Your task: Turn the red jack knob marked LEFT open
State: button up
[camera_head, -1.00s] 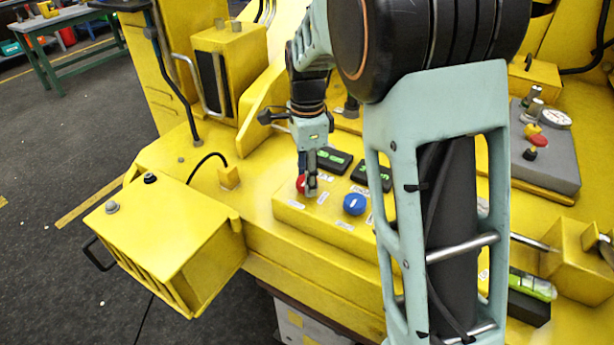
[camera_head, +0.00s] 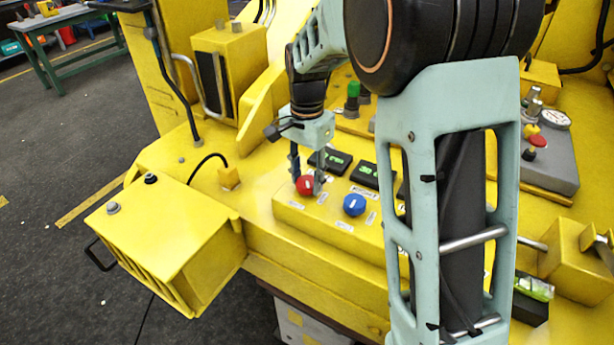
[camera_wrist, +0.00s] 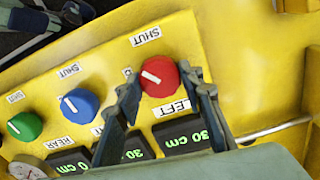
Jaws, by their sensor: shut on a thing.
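The red knob (camera_head: 305,185) is on the yellow panel, at the left end of the row. In the wrist view the red knob (camera_wrist: 159,76) has a white pointer line, with a SHUT label above it and a LEFT label below. The white line slants toward the upper left of that view. My gripper (camera_head: 306,190) reaches down from above, with one finger on each side of the red knob. The wrist view shows my gripper (camera_wrist: 160,88) closed around the knob's sides. The label at the knob's left is mostly hidden by a finger.
A blue knob (camera_head: 354,204) sits close to the right of the red one. The wrist view also shows a green knob (camera_wrist: 25,126). Displays (camera_head: 330,160) stand just behind the knobs. A yellow box (camera_head: 165,240) is at the left.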

aim_at(307, 181)
jog(key=n, duration=0.5)
jog(key=shift+n, duration=2.6)
jog(key=o, duration=1.2)
jog(key=shift+c, duration=0.2)
notch_tip(307, 181, up, 12)
